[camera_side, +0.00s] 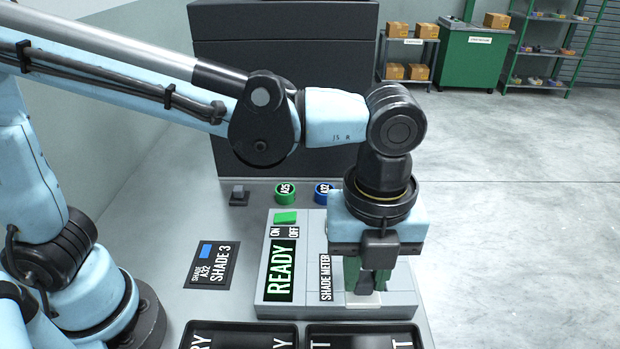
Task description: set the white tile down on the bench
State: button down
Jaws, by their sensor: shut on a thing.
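My gripper (366,286) points straight down over the right part of the shade meter (400,303). It is shut on the white tile (362,299), which shows as a thin pale strip at the fingertips. The tile is at or just above the top of the meter; I cannot tell whether it touches. The fingers hide part of it. Green parts show beside the dark fingers. The grey bench (204,222) lies under the meter, with bare surface to its left.
A shade card (211,265) lies left of the meter, whose screen reads READY (280,271). Green A25 (285,192) and blue A32 (323,193) round pieces and a dark block (239,195) stand behind. Two black trays (240,326) (364,327) are in front.

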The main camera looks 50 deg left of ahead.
jog(key=shift+s+d+r, duration=0.45)
jog(key=shift+s+r, duration=0.15)
jog(key=shift+s, duration=0.25)
jog(key=shift+a+r, duration=0.1)
jog(key=shift+a, duration=0.1)
jog(key=w+a+f+n, duration=0.1)
jog(key=a+f+n, duration=0.2)
jog(key=a+n, duration=0.3)
jog(key=w+a+f+n, duration=0.2)
jog(key=a+n, duration=0.4)
jog(key=a, duration=1)
jog(key=w+a+f+n, duration=0.1)
jog(key=a+f+n, duration=0.3)
jog(key=a, duration=0.8)
jog(key=shift+w+f+n, duration=0.25)
jog(key=shift+f+n, duration=0.05)
jog(key=shift+n, duration=0.7)
jog(key=shift+f, duration=2)
jog(key=c, duration=0.9)
grip_release()
jog(key=shift+f, duration=0.15)
jog(key=shift+c, duration=0.2)
